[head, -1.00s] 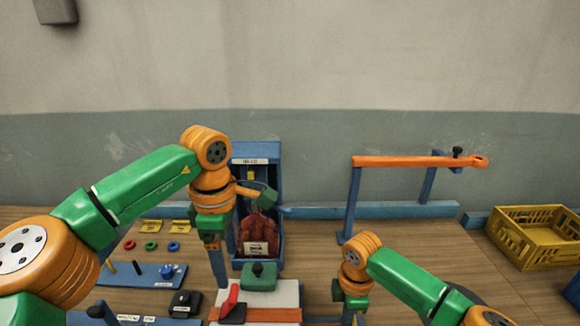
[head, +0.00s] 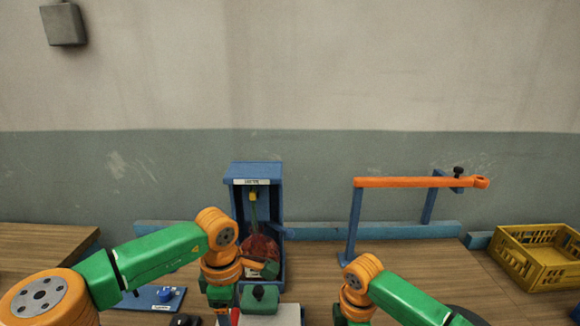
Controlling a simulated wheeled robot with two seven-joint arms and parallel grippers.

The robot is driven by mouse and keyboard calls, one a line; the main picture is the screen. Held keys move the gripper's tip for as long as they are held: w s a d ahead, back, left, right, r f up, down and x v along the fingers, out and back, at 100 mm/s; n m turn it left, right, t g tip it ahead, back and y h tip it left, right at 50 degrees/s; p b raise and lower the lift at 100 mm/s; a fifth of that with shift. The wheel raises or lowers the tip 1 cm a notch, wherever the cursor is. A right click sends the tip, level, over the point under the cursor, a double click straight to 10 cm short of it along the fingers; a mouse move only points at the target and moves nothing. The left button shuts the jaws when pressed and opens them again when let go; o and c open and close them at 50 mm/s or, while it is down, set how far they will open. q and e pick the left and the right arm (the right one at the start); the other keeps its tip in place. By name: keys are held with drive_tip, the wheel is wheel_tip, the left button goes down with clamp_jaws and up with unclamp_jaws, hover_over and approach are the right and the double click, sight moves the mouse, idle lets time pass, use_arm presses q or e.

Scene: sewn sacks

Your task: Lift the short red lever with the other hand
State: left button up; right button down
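The short red lever (head: 235,317) shows only as a small red sliver at the bottom edge, close beside my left gripper; its lower part is out of frame. My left gripper (head: 222,302) points down from its orange wrist, left of the dark green block (head: 259,298). Its fingertips are too small and hidden to tell whether they hold anything. My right arm reaches in from the lower right. Its gripper (head: 350,318) is at the bottom edge, right of the green block and mostly cut off. A dark red sack (head: 262,246) hangs in the blue cabinet, partly covered by my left wrist.
The blue cabinet (head: 277,215) stands behind my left gripper. A blue stand with an orange bar (head: 410,182) is at the back right. A yellow crate (head: 545,258) sits at the far right. A blue board with a round knob (head: 166,294) lies left.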

use_arm(q)
drive_tip(key=c, duration=0.9)
